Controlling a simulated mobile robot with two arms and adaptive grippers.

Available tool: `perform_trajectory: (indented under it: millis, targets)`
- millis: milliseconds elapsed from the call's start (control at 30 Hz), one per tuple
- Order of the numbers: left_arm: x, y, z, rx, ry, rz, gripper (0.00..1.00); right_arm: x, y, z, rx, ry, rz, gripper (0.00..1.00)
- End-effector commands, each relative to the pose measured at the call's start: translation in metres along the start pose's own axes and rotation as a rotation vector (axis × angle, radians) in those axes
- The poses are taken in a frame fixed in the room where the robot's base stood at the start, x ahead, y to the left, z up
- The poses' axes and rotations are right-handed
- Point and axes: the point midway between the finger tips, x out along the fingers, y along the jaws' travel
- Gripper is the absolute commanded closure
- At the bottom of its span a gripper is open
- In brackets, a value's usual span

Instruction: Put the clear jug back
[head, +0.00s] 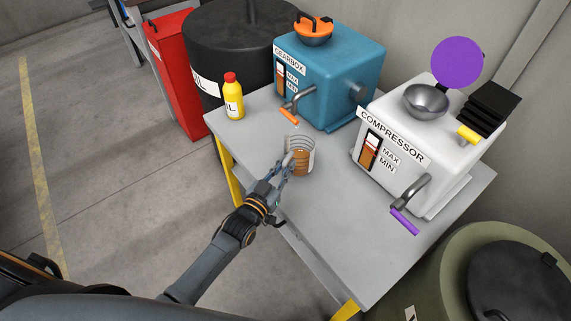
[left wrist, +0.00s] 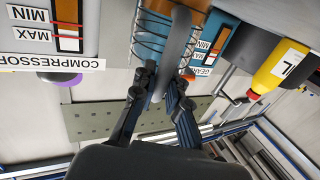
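The clear jug (head: 300,155) has dark ring lines and brown liquid in its lower part. It looks upright at the table's near left edge; I cannot tell whether it rests on the top or is just above it. My left gripper (head: 284,168) is at its handle side. In the left wrist view, the jug (left wrist: 150,32) is straight ahead, and its grey handle runs between the fingertips (left wrist: 160,88), which look closed on it. My right gripper is not in view.
The grey table (head: 335,215) also holds the blue gearbox (head: 335,75), white compressor (head: 400,145) with its purple lid (head: 457,62) open, and a yellow oil bottle (head: 233,98). Levers (head: 290,112) (head: 405,215) stick out over the table. Barrels (head: 235,45) (head: 500,270) stand nearby.

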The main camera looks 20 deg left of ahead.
Motion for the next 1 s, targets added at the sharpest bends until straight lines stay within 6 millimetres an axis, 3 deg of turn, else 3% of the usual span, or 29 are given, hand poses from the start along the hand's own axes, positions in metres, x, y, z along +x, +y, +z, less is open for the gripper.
perform_trajectory:
  millis: [33,133,533,1000]
  targets:
    - [0.001,0.000,0.001,0.000,0.002,0.000,0.83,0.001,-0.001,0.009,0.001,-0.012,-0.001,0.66]
    - [0.001,0.000,0.000,0.000,0.002,0.000,0.64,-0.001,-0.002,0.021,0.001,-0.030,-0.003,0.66]
    - [-0.001,0.000,-0.006,0.000,0.002,0.000,0.64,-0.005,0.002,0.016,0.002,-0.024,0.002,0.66]
    - [-0.094,0.000,-0.003,0.000,0.001,0.001,0.64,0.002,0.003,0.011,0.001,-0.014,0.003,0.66]
